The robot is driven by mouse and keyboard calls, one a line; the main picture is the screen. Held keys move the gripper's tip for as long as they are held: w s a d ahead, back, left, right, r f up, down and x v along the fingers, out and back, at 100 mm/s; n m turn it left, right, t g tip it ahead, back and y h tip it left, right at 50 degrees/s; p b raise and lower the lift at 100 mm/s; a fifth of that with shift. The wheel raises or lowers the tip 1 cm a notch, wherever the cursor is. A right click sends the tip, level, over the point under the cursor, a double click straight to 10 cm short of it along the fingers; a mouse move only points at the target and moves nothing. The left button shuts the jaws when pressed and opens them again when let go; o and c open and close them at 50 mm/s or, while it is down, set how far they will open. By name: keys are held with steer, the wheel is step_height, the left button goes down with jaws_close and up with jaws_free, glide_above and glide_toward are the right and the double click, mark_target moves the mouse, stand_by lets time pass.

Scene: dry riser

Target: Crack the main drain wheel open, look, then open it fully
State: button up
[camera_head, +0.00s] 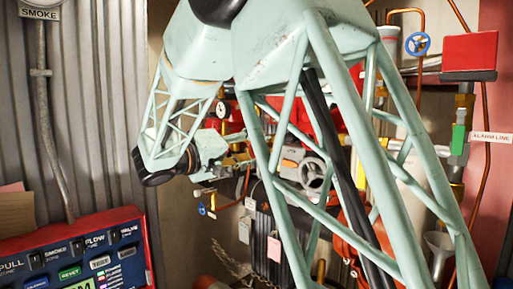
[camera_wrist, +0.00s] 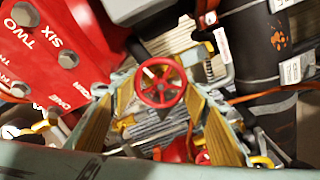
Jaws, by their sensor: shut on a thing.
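A small red handwheel with spokes and a pale hub (camera_wrist: 161,84) sits in the middle of the wrist view; I take it for the main drain wheel. My gripper (camera_wrist: 158,92) has its yellow-padded fingers on either side of it, shut on its rim. The exact contact at the fingertips is blurred. In the head view my gripper (camera_head: 243,160) reaches into the pipework at the centre, and my arm hides much of the valve area. I cannot make out the held wheel there.
A red flange with bolts and number words (camera_wrist: 65,50) lies close on the left in the wrist view. In the head view, a grey handwheel (camera_head: 313,173), a blue handwheel (camera_head: 417,43), a red box (camera_head: 469,52) and a red-and-blue control panel (camera_head: 75,256) surround the arm.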

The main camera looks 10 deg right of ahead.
steer(key=shift+n, duration=0.3)
steer(key=n, duration=0.3)
steer(key=shift+f+n, duration=0.1)
steer(key=shift+n, duration=0.2)
steer(key=shift+n+p, duration=0.4)
steer(key=shift+n, duration=1.2)
steer(key=shift+f, duration=0.1)
steer(key=o, duration=0.9)
steer(key=shift+a, duration=0.15)
steer(key=shift+v, duration=5.9)
